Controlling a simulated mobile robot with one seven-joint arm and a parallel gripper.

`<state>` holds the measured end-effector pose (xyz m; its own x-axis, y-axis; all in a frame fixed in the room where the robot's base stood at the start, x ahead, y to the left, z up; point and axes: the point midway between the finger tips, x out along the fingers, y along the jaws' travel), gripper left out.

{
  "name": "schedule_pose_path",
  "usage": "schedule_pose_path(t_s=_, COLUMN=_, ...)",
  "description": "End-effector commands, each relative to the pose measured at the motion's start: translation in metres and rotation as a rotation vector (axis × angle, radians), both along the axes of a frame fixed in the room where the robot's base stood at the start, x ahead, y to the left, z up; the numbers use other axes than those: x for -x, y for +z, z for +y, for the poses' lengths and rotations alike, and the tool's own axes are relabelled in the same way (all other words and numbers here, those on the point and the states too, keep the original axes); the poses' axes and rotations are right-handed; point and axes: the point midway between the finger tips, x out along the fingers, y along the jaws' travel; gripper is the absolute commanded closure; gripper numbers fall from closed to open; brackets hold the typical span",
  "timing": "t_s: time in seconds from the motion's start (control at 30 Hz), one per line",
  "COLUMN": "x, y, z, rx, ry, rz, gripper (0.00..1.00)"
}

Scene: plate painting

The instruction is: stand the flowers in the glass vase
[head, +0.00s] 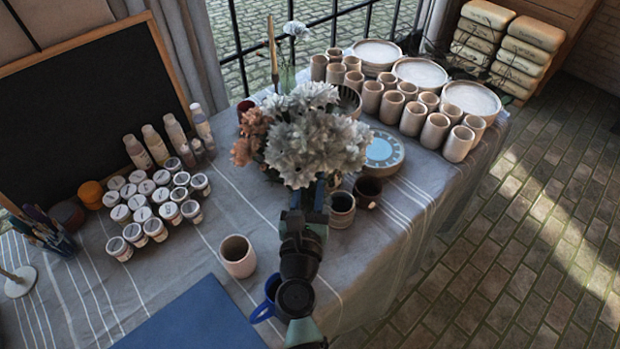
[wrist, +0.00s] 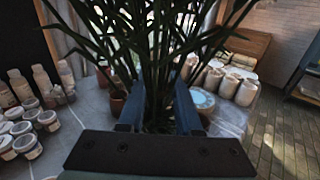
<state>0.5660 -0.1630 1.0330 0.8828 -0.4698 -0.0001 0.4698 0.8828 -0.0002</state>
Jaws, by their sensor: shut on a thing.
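A large bunch of white and peach flowers (head: 315,140) is above the table in the head view. My gripper (head: 308,195) is just below the blooms. In the wrist view the green stems (wrist: 155,60) rise between the two dark blue fingers of my gripper (wrist: 158,115), which is shut on them. The lower stem ends are hidden. A clear, greenish glass vase (head: 287,78) appears behind the bunch by the window, with a single pale flower above it. The bunch hides its lower part, and I cannot tell if it touches the bunch.
Clay cups (head: 393,106) and stacked plates (head: 470,97) fill the back right. Lidded paint jars (head: 145,205) and bottles (head: 157,145) stand left. A clay cup (head: 237,256), a blue mug (head: 268,297) and dark cups (head: 341,209) are near my arm. The blue mat (head: 195,318) is clear.

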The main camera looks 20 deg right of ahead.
Motion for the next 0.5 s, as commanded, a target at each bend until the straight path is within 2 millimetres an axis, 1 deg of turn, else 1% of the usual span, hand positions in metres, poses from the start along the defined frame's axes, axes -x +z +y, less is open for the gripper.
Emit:
schedule_pose_path(t_s=0.4, x=-0.0002, y=-0.0023, z=-0.0001, rx=0.0, ry=0.0, rz=-0.001, gripper=1.0)
schedule_pose_path(t_s=0.43, x=-0.0002, y=-0.0023, z=-0.0001, rx=0.0, ry=0.0, rz=-0.001, gripper=0.63)
schedule_pose_path(t_s=0.5, x=-0.0002, y=-0.0024, z=-0.0001, rx=0.0, ry=0.0, rz=-0.001, gripper=0.51)
